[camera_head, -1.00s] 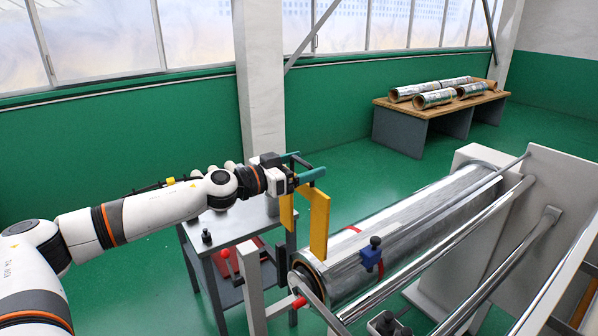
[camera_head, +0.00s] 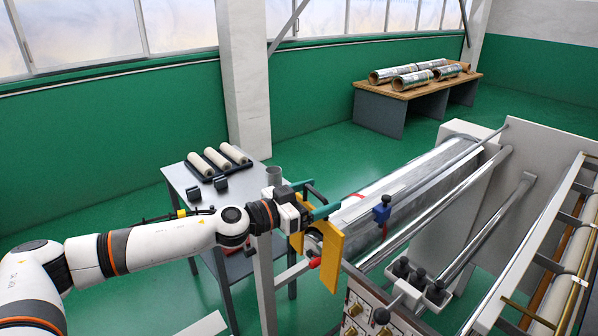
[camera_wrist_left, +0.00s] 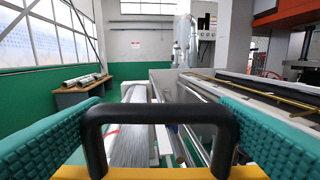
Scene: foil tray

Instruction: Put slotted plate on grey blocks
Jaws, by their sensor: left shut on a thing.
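The yellow slotted plate (camera_head: 332,258) hangs from my left gripper (camera_head: 325,203). The gripper's teal fingers are shut on the plate's black handle, which the left wrist view shows between them (camera_wrist_left: 157,112). The plate's yellow edge (camera_wrist_left: 160,172) shows below the handle. In the head view the plate hangs in front of the near end of the big foil roll; contact cannot be told. Two small dark grey blocks (camera_head: 193,194) (camera_head: 221,183) sit on the side table, left of the gripper and apart from the plate. My right gripper is out of view.
The side table (camera_head: 240,202) also holds several pale rolls (camera_head: 216,158) behind the blocks. The foil roll (camera_head: 400,195) and the machine's metal bars (camera_head: 450,203) lie to the right. A bench (camera_head: 380,108) with foil rolls is far back.

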